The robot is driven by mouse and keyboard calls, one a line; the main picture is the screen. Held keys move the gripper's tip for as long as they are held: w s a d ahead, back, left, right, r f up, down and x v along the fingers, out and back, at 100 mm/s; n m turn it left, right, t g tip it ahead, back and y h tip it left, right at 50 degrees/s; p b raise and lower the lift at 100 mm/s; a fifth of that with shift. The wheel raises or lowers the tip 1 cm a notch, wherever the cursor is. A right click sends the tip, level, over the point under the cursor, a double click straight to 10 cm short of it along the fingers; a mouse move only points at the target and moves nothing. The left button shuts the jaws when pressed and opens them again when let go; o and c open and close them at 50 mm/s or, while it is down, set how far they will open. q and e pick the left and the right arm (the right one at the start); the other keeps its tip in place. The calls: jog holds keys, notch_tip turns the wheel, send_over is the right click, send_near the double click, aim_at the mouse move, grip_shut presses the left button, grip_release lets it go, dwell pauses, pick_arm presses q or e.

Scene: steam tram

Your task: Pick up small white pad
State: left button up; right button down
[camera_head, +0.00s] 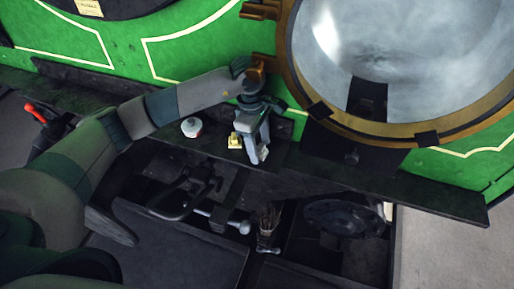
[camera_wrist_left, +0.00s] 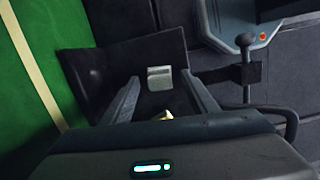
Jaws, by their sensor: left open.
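A small pale grey-white pad (camera_wrist_left: 160,78) shows in the left wrist view, between the fingers of my left gripper and beyond a dark gap. I cannot pick it out in the head view, where the gripper may hide it. My left gripper (camera_head: 258,150) is open and points down over the dark shelf in front of the green boiler side. A small pale yellow block (camera_head: 235,141) stands just left of it in the head view. A cream piece (camera_wrist_left: 166,115) is partly hidden by the gripper body in the left wrist view. My right gripper is not in view.
The large round brass-rimmed door (camera_head: 400,60) is close on the right. Below are dark levers and a wheel (camera_head: 345,217). The shelf's right end is clear.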

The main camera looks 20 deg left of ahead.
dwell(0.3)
pick_arm(q)
jog(key=c, duration=1)
jog(key=shift+c, duration=1)
jog(key=shift+r, duration=0.2)
